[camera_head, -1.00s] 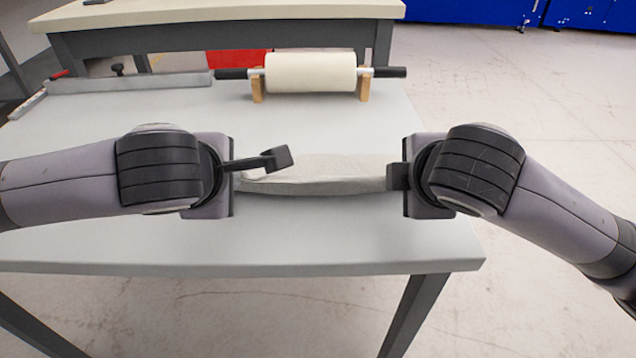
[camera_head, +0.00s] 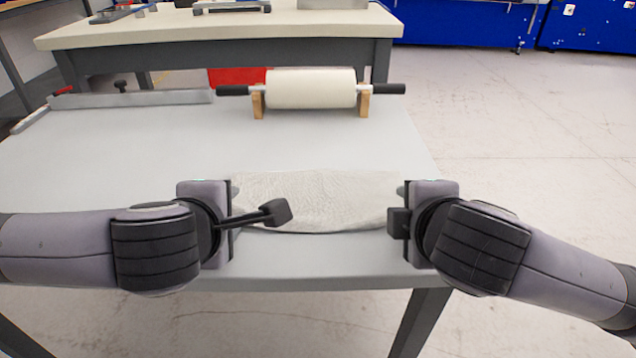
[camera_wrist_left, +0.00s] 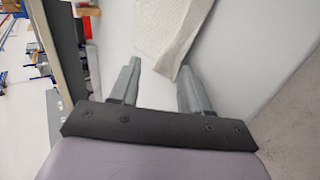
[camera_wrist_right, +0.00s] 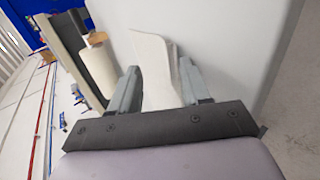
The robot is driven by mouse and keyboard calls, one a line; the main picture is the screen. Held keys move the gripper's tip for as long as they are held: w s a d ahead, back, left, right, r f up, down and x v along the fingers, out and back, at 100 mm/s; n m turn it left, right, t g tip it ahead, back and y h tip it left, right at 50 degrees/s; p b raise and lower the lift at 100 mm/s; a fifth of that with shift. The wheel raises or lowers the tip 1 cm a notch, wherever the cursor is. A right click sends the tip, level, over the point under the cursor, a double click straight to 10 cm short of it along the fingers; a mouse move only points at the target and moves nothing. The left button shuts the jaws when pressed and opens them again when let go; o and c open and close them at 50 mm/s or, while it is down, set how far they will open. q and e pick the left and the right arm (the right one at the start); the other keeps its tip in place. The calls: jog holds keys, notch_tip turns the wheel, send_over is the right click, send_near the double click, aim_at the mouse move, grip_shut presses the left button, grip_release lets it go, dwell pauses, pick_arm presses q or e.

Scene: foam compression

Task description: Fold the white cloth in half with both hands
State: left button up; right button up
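The white cloth (camera_head: 315,195) lies on the grey table near its front edge, between my two grippers, with its near edge rounded. My left gripper (camera_head: 275,212) is at the cloth's left near side. In the left wrist view its fingers (camera_wrist_left: 158,68) are apart, with the cloth's (camera_wrist_left: 170,30) narrow end at the fingertips. My right gripper (camera_head: 398,222) is at the cloth's right near side. In the right wrist view its fingers (camera_wrist_right: 160,68) are apart with the cloth (camera_wrist_right: 154,75) between them and a raised flap beside it. Whether the fingers touch cloth is unclear.
A white roll (camera_head: 310,88) on a bar with black handles rests on wooden supports at the back of the table (camera_head: 130,140). A grey metal bar (camera_head: 130,99) lies at the back left. A second table (camera_head: 215,30) stands behind. The table's middle is clear.

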pick_arm(q)
jog(key=shift+s+r, duration=0.1)
jog(key=shift+r, duration=0.3)
pick_arm(e)
jog(key=shift+s+r, duration=0.1)
jog(key=shift+r, duration=0.3)
pick_arm(q)
jog(key=s+r, duration=0.5)
jog(key=r, duration=0.3)
jog(key=shift+s, duration=0.4)
pick_arm(e)
jog(key=s+r, duration=0.5)
jog(key=r, duration=0.3)
jog(key=shift+s, duration=0.4)
pick_arm(q)
jog(key=shift+r, duration=0.15)
pick_arm(e)
jog(key=shift+r, duration=0.15)
